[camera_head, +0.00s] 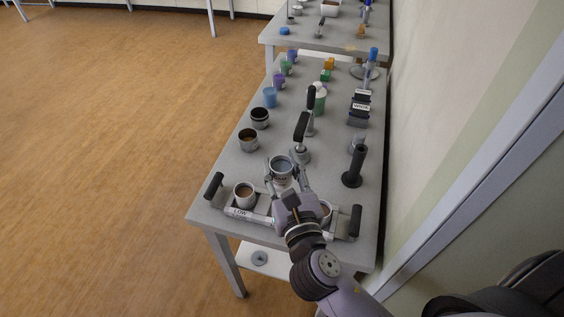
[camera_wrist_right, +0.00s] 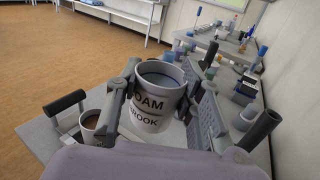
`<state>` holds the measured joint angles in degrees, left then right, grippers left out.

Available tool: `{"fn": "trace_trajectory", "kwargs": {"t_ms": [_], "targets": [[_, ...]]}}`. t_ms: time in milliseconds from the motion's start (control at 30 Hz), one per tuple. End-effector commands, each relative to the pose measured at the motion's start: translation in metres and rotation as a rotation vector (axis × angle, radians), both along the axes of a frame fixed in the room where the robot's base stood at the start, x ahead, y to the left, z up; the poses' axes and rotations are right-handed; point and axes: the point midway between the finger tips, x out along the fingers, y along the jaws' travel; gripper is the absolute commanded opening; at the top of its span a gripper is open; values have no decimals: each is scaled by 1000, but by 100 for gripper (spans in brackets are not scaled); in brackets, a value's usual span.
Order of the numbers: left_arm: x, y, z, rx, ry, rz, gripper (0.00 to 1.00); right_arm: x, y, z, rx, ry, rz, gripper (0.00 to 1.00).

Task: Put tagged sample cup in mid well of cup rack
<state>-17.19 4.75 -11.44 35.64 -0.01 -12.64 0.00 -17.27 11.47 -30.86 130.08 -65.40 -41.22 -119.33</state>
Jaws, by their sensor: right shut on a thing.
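The tagged sample cup (camera_head: 282,167) is a pale cup with bold dark lettering and a grey-blue inside. Its tag faces me in the wrist view (camera_wrist_right: 150,108), where the letters OAM and ROOK show. My right gripper (camera_head: 285,178) is shut on it, one finger on each side, and the cup looks upright. The cup rack (camera_head: 240,212) lies at the near end of the table with a dark handle at each end. A cup with brown contents (camera_head: 244,194) sits at its left end, by a LOW label. Another brown-filled cup (camera_head: 325,210) shows at the right. My gripper hides the rack's middle.
Two dark-rimmed cups (camera_head: 248,138) and a blue cup (camera_head: 270,97) stand along the table's left side. A black-handled tool (camera_head: 301,140) stands just beyond the held cup. A dark upright cylinder (camera_head: 355,166) stands to the right. The wall runs close along the right.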

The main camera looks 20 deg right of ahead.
Motion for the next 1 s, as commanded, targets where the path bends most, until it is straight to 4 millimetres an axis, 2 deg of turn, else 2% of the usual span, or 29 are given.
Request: {"fn": "trace_trajectory", "kwargs": {"t_ms": [33, 100, 300, 567, 833, 1000], "targets": [[3, -1, -9, -1, -5, 1, 0, 0, 0, -18, -2, 3, 0, 5], [4, -2, -16, -3, -7, 1, 0, 0, 0, -34, -3, 3, 0, 5], [4, -4, -31, -5, -6, 2, 0, 0, 0, -70, -2, 0, 1, 5], [1, -4, -37, -5, -2, 2, 0, 0, 0, -87, -1, -1, 0, 5], [-1, -3, -53, -4, 2, 2, 0, 0, 0, -121, -2, 1, 1, 5], [-1, -3, -54, -4, 3, 2, 0, 0, 0, -128, 0, -1, 1, 5]]}}
